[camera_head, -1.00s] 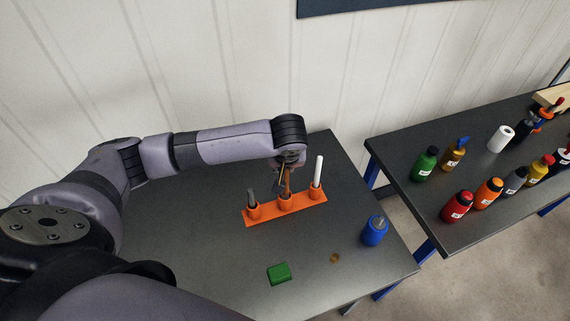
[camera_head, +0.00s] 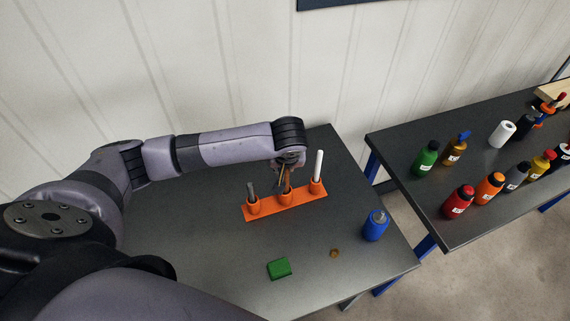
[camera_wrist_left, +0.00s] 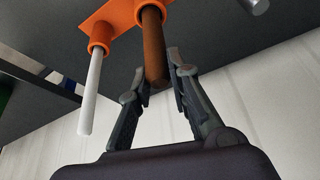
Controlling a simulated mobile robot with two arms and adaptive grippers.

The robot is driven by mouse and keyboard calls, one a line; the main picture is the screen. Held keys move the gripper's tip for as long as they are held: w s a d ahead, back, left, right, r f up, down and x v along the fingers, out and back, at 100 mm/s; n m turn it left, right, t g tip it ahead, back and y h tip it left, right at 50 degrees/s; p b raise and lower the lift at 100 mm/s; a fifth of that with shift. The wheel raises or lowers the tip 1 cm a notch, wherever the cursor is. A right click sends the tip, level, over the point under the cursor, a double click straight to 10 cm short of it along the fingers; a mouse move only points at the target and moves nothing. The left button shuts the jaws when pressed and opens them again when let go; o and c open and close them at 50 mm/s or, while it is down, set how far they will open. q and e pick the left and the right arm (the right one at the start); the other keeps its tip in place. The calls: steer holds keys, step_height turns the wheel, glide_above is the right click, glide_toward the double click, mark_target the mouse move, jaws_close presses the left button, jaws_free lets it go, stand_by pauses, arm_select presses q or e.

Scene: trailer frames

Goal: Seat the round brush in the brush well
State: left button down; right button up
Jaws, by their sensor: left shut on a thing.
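The orange brush rack (camera_head: 270,211) stands on the dark table with three round wells in a row. My left gripper (camera_head: 287,175) is above the middle well (camera_head: 286,198), its fingers on the brown handle of the round brush (camera_wrist_left: 153,45). In the left wrist view my gripper (camera_wrist_left: 158,82) is shut around the handle's near end. The other end of the handle goes into the orange well; how deep it sits is hidden. A white stick (camera_head: 319,166) stands in the right well and a grey tool (camera_head: 251,189) in the left one. My right gripper is not in view.
A blue bottle (camera_head: 375,226), a green block (camera_head: 279,268) and a small brown disc (camera_head: 334,253) lie on the near part of the table. A second table (camera_head: 408,165) at right holds several bottles. A pale wall is behind.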

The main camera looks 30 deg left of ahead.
arm_select(q)
steer(key=c, duration=1.4)
jaws_free()
steer(key=v, duration=1.2)
steer(key=shift+a+r, duration=0.1)
